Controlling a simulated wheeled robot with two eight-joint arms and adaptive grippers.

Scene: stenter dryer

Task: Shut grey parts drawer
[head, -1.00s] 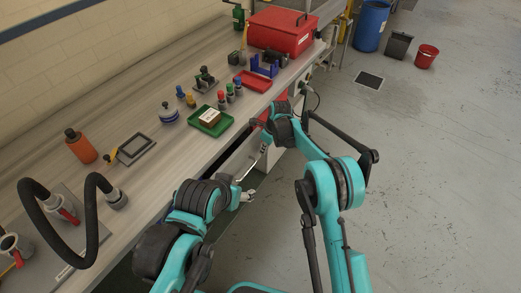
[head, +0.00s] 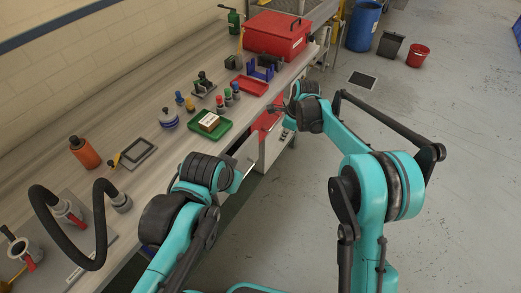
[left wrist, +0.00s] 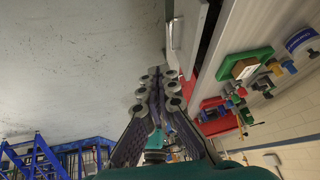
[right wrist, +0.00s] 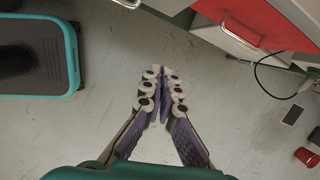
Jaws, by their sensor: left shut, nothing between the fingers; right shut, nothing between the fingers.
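The grey parts drawer (head: 245,153) is in the bench front in the head view, beside the left arm, and looks partly pulled out. In the left wrist view its pale front (left wrist: 188,32) stands out from the bench with a dark gap behind. My left gripper (left wrist: 160,88) is shut and empty, apart from the drawer front; in the head view its fingers are mostly hidden by the arm. My right gripper (head: 278,107) is shut and empty near the red-fronted unit. In the right wrist view its fingertips (right wrist: 161,82) are together over the floor.
A red drawer (right wrist: 262,22) with a handle is beside the grey one. The benchtop holds a green tray (head: 212,133), a red tray (head: 250,86), a red toolbox (head: 277,36) and an orange bottle (head: 84,152). Open floor (head: 470,170) lies to the right.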

